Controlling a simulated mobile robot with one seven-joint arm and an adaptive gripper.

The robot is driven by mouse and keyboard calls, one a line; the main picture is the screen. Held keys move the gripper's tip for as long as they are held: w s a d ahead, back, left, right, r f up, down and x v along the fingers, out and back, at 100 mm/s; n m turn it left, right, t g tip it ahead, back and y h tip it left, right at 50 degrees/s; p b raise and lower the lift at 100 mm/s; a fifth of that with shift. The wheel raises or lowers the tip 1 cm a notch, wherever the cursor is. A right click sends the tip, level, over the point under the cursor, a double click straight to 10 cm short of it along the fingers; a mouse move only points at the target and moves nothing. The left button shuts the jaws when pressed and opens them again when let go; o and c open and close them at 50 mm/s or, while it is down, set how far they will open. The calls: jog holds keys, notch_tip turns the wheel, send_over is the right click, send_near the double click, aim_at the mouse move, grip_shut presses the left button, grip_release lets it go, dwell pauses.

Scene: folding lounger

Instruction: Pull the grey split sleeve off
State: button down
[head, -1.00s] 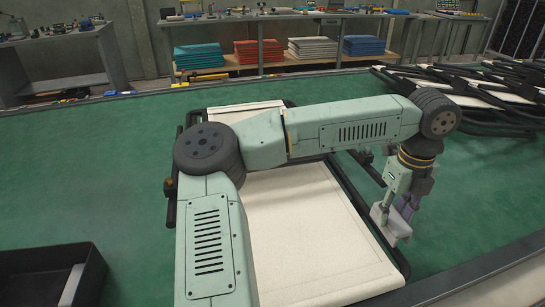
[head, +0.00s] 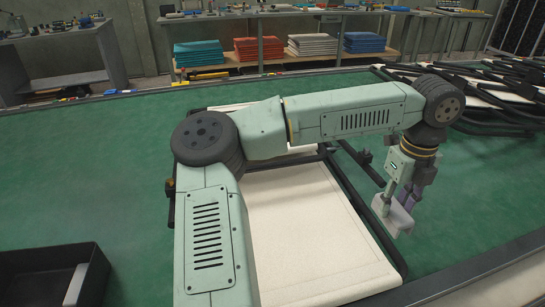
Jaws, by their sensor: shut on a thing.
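The folding lounger (head: 310,230) lies on the green work surface, with a cream panel and a black tube frame. My gripper (head: 393,213) points down beside the lounger's right-hand rail (head: 361,207). It is shut on the light grey sleeve (head: 398,220), which shows at the fingertips. The sleeve appears just right of the rail and seems raised; I cannot tell whether it still touches the tube. My arm hides the lounger's left side and part of its middle.
A black bin (head: 35,275) with a pale item inside stands at the front left. Several folded black frames (head: 480,95) lie at the back right. The green surface (head: 90,170) on the left is clear. A bench (head: 300,62) with coloured stacks stands behind.

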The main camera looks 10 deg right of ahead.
aim_at(395, 206)
jog(key=shift+r+p, duration=1)
jog(key=shift+r, duration=1.4)
